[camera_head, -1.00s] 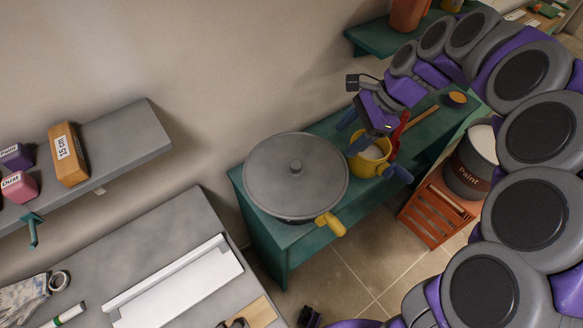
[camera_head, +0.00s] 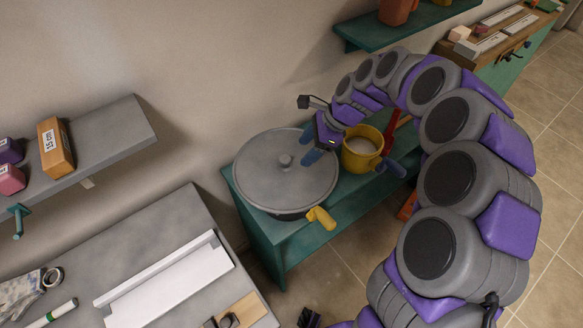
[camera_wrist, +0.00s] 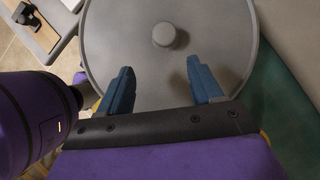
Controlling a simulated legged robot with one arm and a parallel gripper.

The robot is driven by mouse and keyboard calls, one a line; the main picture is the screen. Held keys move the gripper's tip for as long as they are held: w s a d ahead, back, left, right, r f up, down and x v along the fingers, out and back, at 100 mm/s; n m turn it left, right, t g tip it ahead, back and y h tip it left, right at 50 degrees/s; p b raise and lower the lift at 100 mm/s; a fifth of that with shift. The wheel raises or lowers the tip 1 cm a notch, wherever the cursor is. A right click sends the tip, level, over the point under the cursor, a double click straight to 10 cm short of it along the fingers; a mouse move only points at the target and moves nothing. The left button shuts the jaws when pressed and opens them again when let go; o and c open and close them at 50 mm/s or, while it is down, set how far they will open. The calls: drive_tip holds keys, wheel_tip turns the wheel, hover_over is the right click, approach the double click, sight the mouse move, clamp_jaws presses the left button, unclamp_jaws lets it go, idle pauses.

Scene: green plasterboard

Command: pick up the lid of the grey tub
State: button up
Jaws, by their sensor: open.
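The grey tub's round lid (camera_head: 272,172) lies flat on the tub, on the green bench, with a small round knob (camera_head: 285,160) at its middle. A yellow handle (camera_head: 320,218) sticks out from the tub's front side; the lid hides most of the tub. My gripper (camera_head: 315,150) is over the right part of the lid, next to the knob. In the wrist view my gripper (camera_wrist: 160,78) is open and empty, its two blue fingers pointing at the lid (camera_wrist: 115,40), with the knob (camera_wrist: 164,34) ahead, between their lines.
A yellow pot (camera_head: 362,150) with pale contents stands right of the lid, close to my gripper. A red-handled tool (camera_head: 391,130) is beside it. A grey table (camera_head: 80,255) lies at the lower left, and a grey shelf (camera_head: 110,140) is on the wall.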

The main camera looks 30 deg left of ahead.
sight(289, 159)
drive_tip(key=a+f, duration=0.1)
drive_tip(key=a, duration=0.1)
drive_tip(key=a+f+b, duration=0.1)
drive_tip(key=a, duration=0.1)
drive_tip(key=s+a+f, duration=0.1)
drive_tip(key=a+f, duration=0.1)
drive_tip(key=shift+a, duration=0.1)
drive_tip(key=shift+s+d+f+b, duration=0.3)
drive_tip(key=shift+d+f+b, duration=0.15)
drive_tip(key=shift+d+f, duration=0.35)
drive_tip(key=shift+d+r, duration=0.25)
drive_tip(key=shift+d, duration=0.15)
drive_tip(key=a, duration=0.2)
drive_tip(key=shift+s+a+f, duration=0.1)
drive_tip(key=shift+a+f, duration=0.2)
drive_tip(key=c, duration=0.6)
drive_tip(key=shift+d+r, duration=0.15)
drive_tip(key=shift+d, duration=0.65)
drive_tip(key=c, duration=0.6)
